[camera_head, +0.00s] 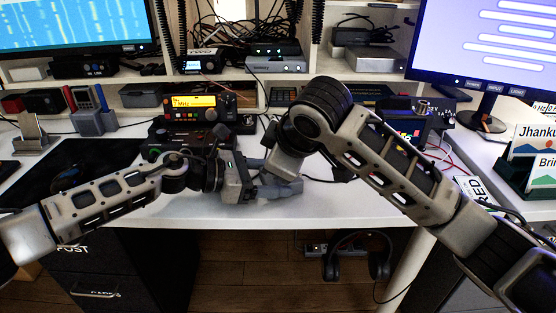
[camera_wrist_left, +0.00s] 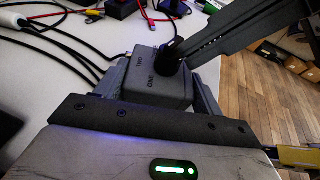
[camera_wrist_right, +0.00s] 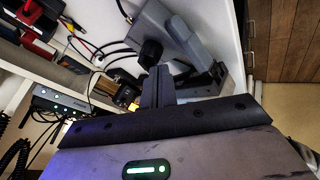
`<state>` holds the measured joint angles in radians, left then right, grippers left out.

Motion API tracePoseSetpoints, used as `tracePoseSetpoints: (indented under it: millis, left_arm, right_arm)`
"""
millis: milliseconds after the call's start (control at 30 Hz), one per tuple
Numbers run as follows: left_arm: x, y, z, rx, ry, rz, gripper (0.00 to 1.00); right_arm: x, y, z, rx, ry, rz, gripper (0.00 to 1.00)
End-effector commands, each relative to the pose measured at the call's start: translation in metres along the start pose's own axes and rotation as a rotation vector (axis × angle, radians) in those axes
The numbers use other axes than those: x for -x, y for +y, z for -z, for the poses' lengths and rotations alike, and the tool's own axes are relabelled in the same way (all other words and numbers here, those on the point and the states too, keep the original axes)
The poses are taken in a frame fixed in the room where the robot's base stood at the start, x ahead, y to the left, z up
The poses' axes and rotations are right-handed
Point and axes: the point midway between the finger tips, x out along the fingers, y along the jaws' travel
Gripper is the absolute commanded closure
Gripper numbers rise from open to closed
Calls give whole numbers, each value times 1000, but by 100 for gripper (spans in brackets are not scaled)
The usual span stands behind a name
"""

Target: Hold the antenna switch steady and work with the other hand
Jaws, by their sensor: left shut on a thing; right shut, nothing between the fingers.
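The antenna switch is a dark grey box (camera_wrist_left: 150,85) with a round black knob (camera_wrist_left: 172,54) on its top face. My left gripper (camera_head: 268,188) is shut on its sides near the desk's front edge. The box (camera_wrist_right: 158,25) and the knob (camera_wrist_right: 151,51) also show in the right wrist view. My right gripper (camera_wrist_right: 158,72) is shut and empty. Its fingertips are close to the knob; I cannot tell whether they touch it. In the head view my arms mostly hide the switch and the right fingers.
Black cables run from the switch across the white desk (camera_head: 215,210). A radio with a yellow display (camera_head: 193,101) stands behind my left gripper. Shelves with devices and two monitors (camera_head: 75,25) line the back. A headset (camera_head: 357,258) hangs below the desk's front edge.

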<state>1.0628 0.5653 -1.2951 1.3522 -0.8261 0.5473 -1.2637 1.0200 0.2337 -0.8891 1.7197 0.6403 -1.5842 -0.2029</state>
Motion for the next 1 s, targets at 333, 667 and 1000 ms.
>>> tracePoseSetpoints:
  millis: [333,667,1000]
  left_arm:
    - [0,-1,3,1,4,2,45]
    - [0,-1,3,1,4,3,45]
    - [-1,-3,2,0,4,10,44]
  right_arm:
    - [-2,2,1,-1,-1,0,100]
    - [-4,5,2,-1,0,-1,100]
    - [-5,8,3,-1,0,-4,100]
